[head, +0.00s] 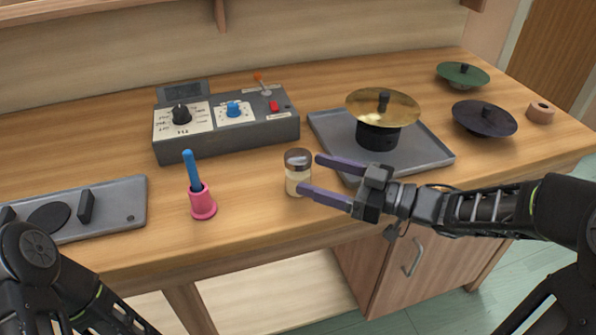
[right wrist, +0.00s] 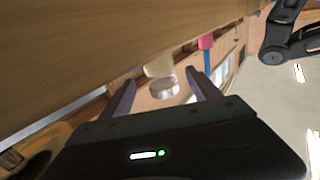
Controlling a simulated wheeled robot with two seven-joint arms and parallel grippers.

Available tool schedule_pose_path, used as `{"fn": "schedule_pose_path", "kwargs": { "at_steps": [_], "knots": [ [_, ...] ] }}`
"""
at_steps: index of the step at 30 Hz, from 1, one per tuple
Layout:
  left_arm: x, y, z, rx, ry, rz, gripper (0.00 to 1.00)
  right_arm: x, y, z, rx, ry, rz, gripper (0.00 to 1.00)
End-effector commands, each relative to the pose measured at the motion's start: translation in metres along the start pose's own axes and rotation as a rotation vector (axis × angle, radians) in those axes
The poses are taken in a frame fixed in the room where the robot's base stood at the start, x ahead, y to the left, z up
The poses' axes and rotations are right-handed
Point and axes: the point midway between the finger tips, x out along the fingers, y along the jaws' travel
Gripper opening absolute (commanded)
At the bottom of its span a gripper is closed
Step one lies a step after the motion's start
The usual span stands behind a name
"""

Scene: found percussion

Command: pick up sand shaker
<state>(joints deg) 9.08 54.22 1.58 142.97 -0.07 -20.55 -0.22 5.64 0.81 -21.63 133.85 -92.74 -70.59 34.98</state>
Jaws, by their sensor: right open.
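The sand shaker (head: 297,181) is a small clear jar of pale sand with a dark lid, upright on the wooden table near its front edge. My right gripper (head: 309,174) reaches in from the right, open, with its two purple fingertips at the jar's right side. In the right wrist view the shaker (right wrist: 164,88) shows ahead, between the open fingers but seemingly just beyond their tips. I cannot tell whether either finger touches it. My left arm shows at the lower left, but its gripper is out of view.
A grey control box (head: 228,142) is behind. A grey tray (head: 430,158) with a brass cymbal (head: 360,103) lies right. A grey panel (head: 125,205) lies far left.

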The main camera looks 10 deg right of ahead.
Motion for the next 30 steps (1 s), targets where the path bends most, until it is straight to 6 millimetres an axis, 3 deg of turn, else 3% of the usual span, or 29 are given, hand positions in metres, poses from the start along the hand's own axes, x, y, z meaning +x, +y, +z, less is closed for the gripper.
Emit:
{"fn": "schedule_pose_path", "kwargs": {
  "at_steps": [12, 30],
  "knots": [
    [0.001, 0.0, 0.0, 0.0, 0.0, 0.0, 0.36, 0.049, -0.001, -0.001, 0.0, -0.001, -0.002, 0.72],
    [0.0, 0.0, 0.0, 0.0, 0.0, 0.0, 0.36, 0.049, -0.001, -0.001, 0.0, -0.001, -0.001, 0.72]
  ]
}}
